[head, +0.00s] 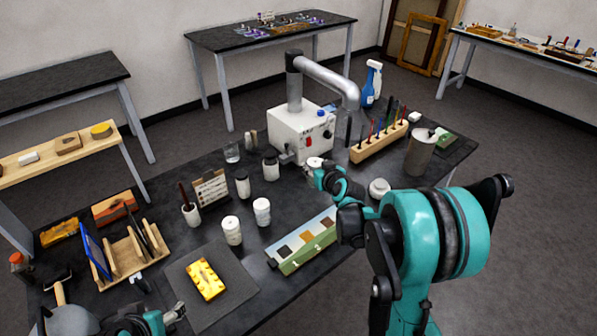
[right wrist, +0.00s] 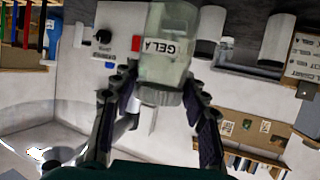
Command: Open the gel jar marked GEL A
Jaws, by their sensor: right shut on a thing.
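The jar marked GEL A (right wrist: 168,45) is clear with pale contents and shows upside down in the right wrist view. Its pale lid (right wrist: 162,97) sits against the jar with no gap that I can see. My right gripper (right wrist: 160,88) is shut on the lid, one finger on each side. In the head view, my right gripper (head: 316,170) is just in front of the white machine, and the arm and gripper hide most of the jar. My left gripper (head: 178,312) is at the lower left, partly cut off, its opening unclear.
The white machine (head: 300,130) with a grey pipe stands behind the right gripper. Other jars (head: 270,168) and white-lidded containers (head: 232,230) stand to the left. A wooden rack of tools (head: 378,142) is at the right.

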